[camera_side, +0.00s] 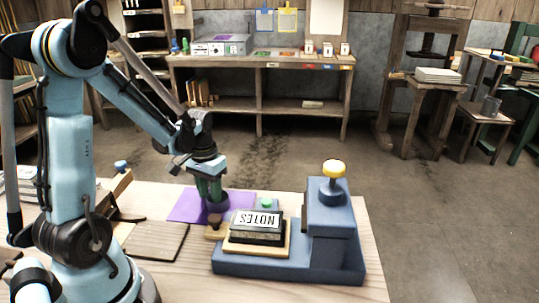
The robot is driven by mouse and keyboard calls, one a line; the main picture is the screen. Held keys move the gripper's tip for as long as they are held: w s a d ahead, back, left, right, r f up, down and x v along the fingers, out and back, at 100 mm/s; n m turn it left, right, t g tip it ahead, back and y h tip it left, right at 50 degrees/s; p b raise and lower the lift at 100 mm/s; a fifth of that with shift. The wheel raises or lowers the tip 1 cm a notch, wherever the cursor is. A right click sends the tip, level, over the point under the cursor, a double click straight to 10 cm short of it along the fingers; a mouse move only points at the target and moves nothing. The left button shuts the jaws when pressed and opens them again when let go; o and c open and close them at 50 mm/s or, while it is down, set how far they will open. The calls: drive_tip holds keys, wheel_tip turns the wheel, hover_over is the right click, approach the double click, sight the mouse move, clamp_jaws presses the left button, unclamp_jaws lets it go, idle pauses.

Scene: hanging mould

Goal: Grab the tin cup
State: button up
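My gripper (211,193) points down over the purple sheet (184,206) on the table, just left of the blue stamping device. Its green fingers are close to a small dark grey, rounded thing (217,206), which may be the tin cup. The fingers partly hide it, and I cannot tell whether they are around it or touching it. Another grey cup-like vessel (490,107) stands upright on a wooden stool in the right background, far from my gripper.
A brown board (156,240) lies at left.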

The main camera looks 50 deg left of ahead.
clamp_jaws()
idle(0.5)
